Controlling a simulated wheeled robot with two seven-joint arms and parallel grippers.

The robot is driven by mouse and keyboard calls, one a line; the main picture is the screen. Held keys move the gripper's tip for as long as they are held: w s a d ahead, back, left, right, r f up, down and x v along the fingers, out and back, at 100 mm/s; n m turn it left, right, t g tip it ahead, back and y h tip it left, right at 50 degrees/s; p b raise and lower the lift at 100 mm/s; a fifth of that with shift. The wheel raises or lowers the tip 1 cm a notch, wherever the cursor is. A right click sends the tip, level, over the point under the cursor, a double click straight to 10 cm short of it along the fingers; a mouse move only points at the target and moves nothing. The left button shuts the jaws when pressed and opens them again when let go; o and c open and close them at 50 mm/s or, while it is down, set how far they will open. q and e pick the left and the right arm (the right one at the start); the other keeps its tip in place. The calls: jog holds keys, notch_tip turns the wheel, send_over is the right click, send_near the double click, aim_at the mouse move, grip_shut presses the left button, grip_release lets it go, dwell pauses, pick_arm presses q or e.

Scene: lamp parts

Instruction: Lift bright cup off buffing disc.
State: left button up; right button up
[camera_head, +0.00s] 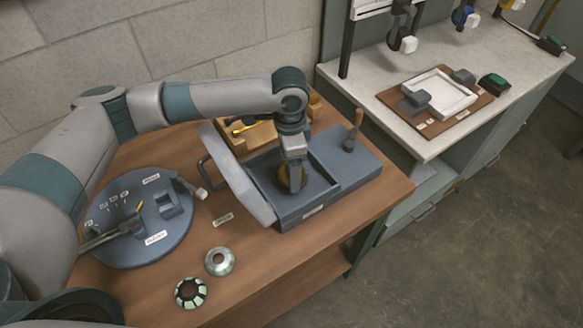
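My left gripper (291,182) points down into an open blue-grey box (325,199) on the wooden bench. A round gold-tan piece (283,177) shows at its fingertips, partly hidden by the gripper. I cannot tell whether this piece is the buffing disc or a cup, nor whether the fingers grip it. A shiny pale-green and silver cup-like ring (220,261) lies on the bench in front. A darker ring with pale segments (190,293) lies beside it. My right gripper is not in view.
The box's raised lid (240,182) leans out on its left side. A round blue-grey station (135,240) with labels and a lever stands at the left. A wooden tray (250,137) is behind the box. A pale counter (450,85) stands at the right.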

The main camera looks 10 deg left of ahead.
pick_arm(q)
jog(key=shift+f, duration=0.4)
jog(key=shift+c, duration=0.3)
jog(key=c, duration=1.2)
jog(key=shift+r, duration=0.2)
jog(key=shift+r+b, duration=0.5)
jog(key=shift+r, duration=0.1)
notch_tip(320, 180, up, 2)
jog(key=shift+r+b, duration=0.25)
jog(key=shift+b, duration=0.4)
jog(key=s+d+r+b, duration=0.1)
jog(key=s+d+r, duration=0.1)
jog(key=d, duration=0.3)
jog(key=s+d+r+b, duration=0.2)
jog(key=d+r, duration=0.3)
jog(key=shift+s+d, duration=0.3)
jog(key=shift+s, duration=0.1)
